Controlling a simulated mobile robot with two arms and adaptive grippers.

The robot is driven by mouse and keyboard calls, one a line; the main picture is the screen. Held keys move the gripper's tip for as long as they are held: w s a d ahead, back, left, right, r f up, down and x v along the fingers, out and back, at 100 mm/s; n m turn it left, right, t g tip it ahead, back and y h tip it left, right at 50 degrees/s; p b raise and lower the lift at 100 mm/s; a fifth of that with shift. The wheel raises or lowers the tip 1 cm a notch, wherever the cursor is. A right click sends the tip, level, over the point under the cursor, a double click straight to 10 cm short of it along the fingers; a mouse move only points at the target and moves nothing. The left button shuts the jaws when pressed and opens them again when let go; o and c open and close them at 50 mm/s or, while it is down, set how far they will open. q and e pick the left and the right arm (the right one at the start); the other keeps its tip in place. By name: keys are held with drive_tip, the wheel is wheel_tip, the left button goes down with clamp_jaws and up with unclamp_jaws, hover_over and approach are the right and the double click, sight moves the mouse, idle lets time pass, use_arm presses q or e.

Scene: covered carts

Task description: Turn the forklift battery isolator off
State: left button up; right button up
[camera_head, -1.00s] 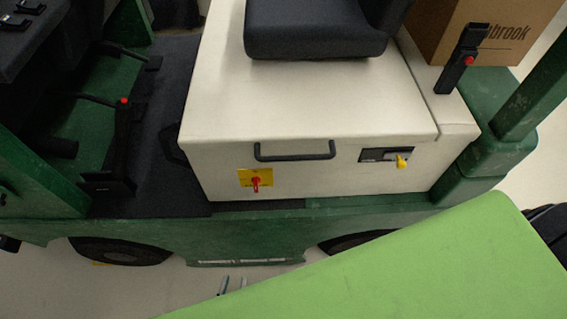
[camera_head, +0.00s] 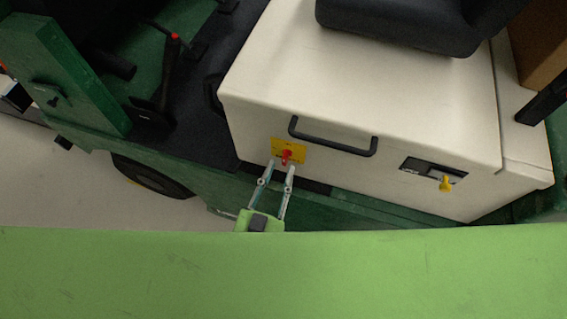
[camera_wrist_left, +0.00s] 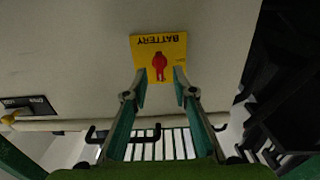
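The battery isolator is a red rotary handle (camera_head: 286,156) on a yellow plate (camera_head: 299,152), set in the cream side panel of the forklift. In the left wrist view the red handle (camera_wrist_left: 159,66) stands on the yellow plate (camera_wrist_left: 174,46), which reads "BATTERY" upside down. My left gripper (camera_head: 283,166) is open just below the handle in the head view. In the left wrist view its fingertips (camera_wrist_left: 160,77) lie on either side of the handle's lower end; I cannot tell whether they touch it. My right gripper is not in view.
A black grab handle (camera_head: 333,137) sits right of the plate, above it. Further right is a dark panel with a yellow key (camera_head: 446,183). The black seat (camera_head: 400,22) is above. The green chassis (camera_head: 375,212) runs beneath the cream panel.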

sight(284, 162)
use_arm(q)
drive_tip(key=shift+x, duration=1.65)
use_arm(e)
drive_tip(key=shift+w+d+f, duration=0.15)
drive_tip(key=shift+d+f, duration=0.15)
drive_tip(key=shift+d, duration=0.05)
use_arm(q)
clamp_jaws()
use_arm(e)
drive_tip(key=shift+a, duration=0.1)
